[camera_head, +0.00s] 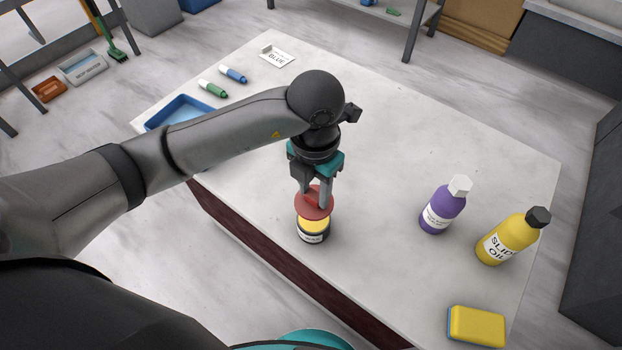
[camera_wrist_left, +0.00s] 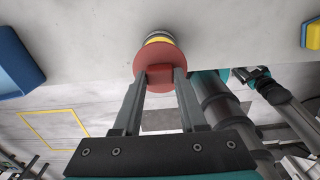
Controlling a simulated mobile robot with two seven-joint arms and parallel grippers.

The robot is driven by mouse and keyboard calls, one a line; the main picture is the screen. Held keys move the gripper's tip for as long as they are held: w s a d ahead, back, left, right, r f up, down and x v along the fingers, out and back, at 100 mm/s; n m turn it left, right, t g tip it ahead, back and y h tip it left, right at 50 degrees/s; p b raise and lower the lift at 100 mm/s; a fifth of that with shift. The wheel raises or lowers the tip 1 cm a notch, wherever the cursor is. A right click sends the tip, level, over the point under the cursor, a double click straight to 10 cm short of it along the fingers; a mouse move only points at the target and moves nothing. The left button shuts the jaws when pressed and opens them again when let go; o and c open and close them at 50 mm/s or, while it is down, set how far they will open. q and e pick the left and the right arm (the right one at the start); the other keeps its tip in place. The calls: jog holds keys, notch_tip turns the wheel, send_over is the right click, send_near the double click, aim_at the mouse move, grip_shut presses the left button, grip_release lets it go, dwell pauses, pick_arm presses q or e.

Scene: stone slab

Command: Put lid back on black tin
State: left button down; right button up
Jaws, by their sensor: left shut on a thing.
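The black tin (camera_head: 313,234) stands upright near the front edge of the stone slab, with a white label and yellow contents showing at its top. My left gripper (camera_head: 315,200) is shut on the red lid (camera_head: 318,205), a round disc held just above the tin. In the left wrist view the lid (camera_wrist_left: 160,66) is pinched by a raised grip between the two fingers and covers most of the tin (camera_wrist_left: 158,37). In the head view yellow shows below the lid, so the lid is not seated. My right gripper is not in view in the head camera.
On the slab (camera_head: 400,150), a purple bottle (camera_head: 443,206) and a yellow bottle (camera_head: 508,238) stand at right, with a yellow sponge (camera_head: 477,326) at the front right. A blue tray (camera_head: 178,110), two markers (camera_head: 213,89) and a label card (camera_head: 276,56) are at far left. The slab's middle is clear.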

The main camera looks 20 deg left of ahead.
aim_at(314, 207)
pick_arm(q)
notch_tip(314, 207, down, 4)
jog(key=b, duration=0.3)
jog(key=shift+f+b, duration=0.6)
jog(key=shift+f, duration=0.3)
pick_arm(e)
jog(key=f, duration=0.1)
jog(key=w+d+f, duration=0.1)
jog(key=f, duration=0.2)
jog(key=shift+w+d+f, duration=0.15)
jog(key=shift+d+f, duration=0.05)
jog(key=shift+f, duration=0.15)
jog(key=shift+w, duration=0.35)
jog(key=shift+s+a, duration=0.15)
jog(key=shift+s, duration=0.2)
pick_arm(q)
jog(key=shift+f, duration=0.15)
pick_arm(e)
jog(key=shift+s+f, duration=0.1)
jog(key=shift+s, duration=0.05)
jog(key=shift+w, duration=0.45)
